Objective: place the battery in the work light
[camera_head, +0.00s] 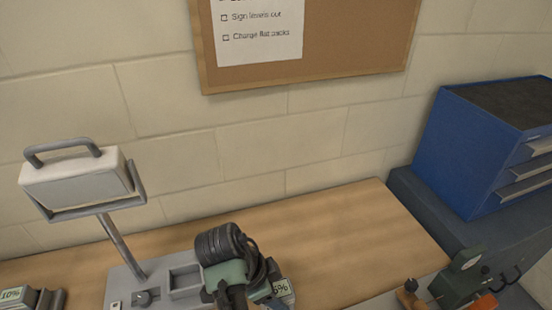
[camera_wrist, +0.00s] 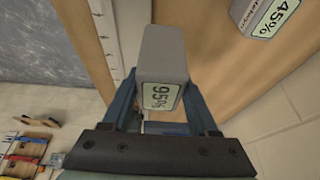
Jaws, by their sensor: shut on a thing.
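The work light (camera_head: 80,185) stands on the bench at the left of the head view, its lamp head raised on a post. Its grey base has a knob and a rectangular recess (camera_head: 185,281) that looks empty. My gripper (camera_wrist: 160,92) is shut on a grey battery marked 95% (camera_wrist: 165,55) in the wrist view. In the head view my arm is just right of the recess and hides most of the gripper. A battery label ending in 5% (camera_head: 284,288) shows beside it; I cannot tell whether that is the held battery.
Another battery, marked 45% (camera_wrist: 270,18), shows at the upper right of the wrist view. A battery marked 10% (camera_head: 14,295) is at the lower left of the head view. A blue drawer cabinet (camera_head: 470,150) and a green tool (camera_head: 460,280) are at the right. The back bench (camera_head: 350,225) is clear.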

